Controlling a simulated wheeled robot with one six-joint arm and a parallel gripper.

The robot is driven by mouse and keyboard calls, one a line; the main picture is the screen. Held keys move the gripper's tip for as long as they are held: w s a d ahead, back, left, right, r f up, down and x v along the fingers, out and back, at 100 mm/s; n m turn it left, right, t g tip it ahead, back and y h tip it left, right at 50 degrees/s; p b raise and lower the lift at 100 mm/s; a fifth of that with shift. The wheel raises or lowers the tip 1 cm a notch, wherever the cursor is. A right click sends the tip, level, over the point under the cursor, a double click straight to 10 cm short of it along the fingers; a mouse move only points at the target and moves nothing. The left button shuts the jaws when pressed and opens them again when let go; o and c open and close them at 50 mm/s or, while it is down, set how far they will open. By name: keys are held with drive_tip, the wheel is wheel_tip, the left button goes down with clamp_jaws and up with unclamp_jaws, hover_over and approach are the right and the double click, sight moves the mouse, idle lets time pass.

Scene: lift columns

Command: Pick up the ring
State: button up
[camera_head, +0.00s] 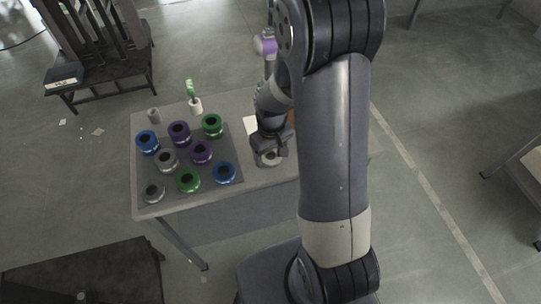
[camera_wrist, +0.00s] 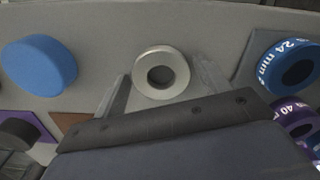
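A pale grey ring (camera_wrist: 143,84) lies on the table in the wrist view, its dark hole facing up. It also shows in the head view (camera_head: 268,160), partly hidden under my gripper (camera_head: 269,147). In the wrist view my gripper (camera_wrist: 162,78) has its two fingers spread, one on each side of the ring. Small gaps seem to show between the fingers and the ring, but contact is hard to judge. Other rings in blue (camera_head: 224,173), green (camera_head: 188,181), purple (camera_head: 201,152) and grey (camera_head: 153,193) stand on a dark mat (camera_head: 206,190) left of my gripper.
The table (camera_head: 160,206) has a small grey cylinder (camera_head: 154,116) and a green item in a white holder (camera_head: 195,105) at the back. In the wrist view a blue cylinder (camera_wrist: 38,65) is left and a blue ring marked 24 mm (camera_wrist: 290,65) right. A dark chair (camera_head: 100,60) stands behind.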

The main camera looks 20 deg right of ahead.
drive_tip(key=c, duration=0.9)
drive_tip(key=shift+o, duration=0.2)
wheel_tip(320, 180, up, 11)
drive_tip(key=shift+p, duration=0.35)
drive_tip(key=shift+f, duration=0.1)
